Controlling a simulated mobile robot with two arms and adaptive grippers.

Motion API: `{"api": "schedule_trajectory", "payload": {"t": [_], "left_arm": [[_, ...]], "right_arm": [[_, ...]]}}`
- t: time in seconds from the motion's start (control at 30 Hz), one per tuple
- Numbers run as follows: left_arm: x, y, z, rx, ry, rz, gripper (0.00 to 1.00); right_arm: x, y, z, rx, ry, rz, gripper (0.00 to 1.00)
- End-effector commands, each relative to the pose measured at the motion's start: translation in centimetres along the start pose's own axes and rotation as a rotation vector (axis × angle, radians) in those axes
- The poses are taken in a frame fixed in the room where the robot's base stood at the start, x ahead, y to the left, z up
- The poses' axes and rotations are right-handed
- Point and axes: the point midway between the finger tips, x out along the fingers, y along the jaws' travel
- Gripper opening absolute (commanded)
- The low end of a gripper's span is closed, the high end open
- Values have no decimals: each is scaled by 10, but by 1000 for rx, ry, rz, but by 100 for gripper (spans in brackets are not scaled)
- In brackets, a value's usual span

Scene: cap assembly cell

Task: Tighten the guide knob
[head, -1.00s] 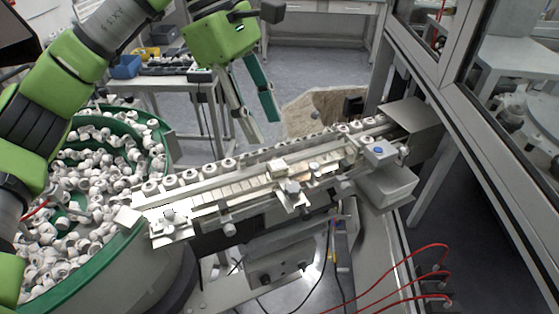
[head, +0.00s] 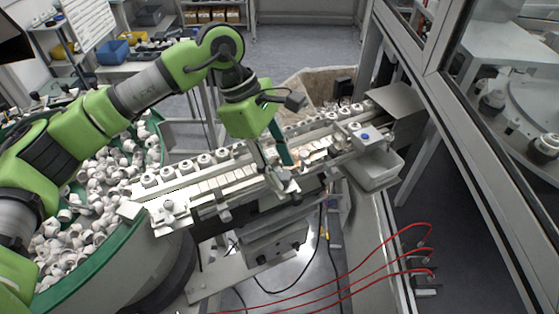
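The guide rail (head: 225,183) runs diagonally from the bowl feeder toward the upper right, with white caps in a row along it. A metal guide knob (head: 288,186) sits on a bracket at the rail's front side, near the middle. My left gripper (head: 279,168) points down over the rail just above this knob. Its two fingers are apart, with a gap between the tips. I cannot tell whether a fingertip touches the knob, and the fingers hide part of the rail. My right gripper is not in view.
Another bracket with a knob (head: 169,207) is at the rail's left end. The green-rimmed bowl (head: 112,246) full of white caps is at left. Red cables (head: 375,264) run across the lower right, by the glass enclosure.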

Motion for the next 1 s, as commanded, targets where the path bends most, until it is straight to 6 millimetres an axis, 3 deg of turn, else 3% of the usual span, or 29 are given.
{"api": "schedule_trajectory", "payload": {"t": [0.3, 0.33, 0.47, 0.5, 1.0], "left_arm": [[4, 0, 0, 1, 0, 0, 39], [4, 0, 0, 1, 0, 0, 37], [4, 0, 0, 1, 0, 0, 3], [4, 0, 0, 1, 0, 0, 1], [4, 2, 0, 126, 0, -50, 1]], "right_arm": [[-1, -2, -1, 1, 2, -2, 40], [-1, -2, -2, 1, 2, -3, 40], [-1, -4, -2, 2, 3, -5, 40], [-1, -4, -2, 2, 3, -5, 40], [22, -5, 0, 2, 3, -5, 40]]}}
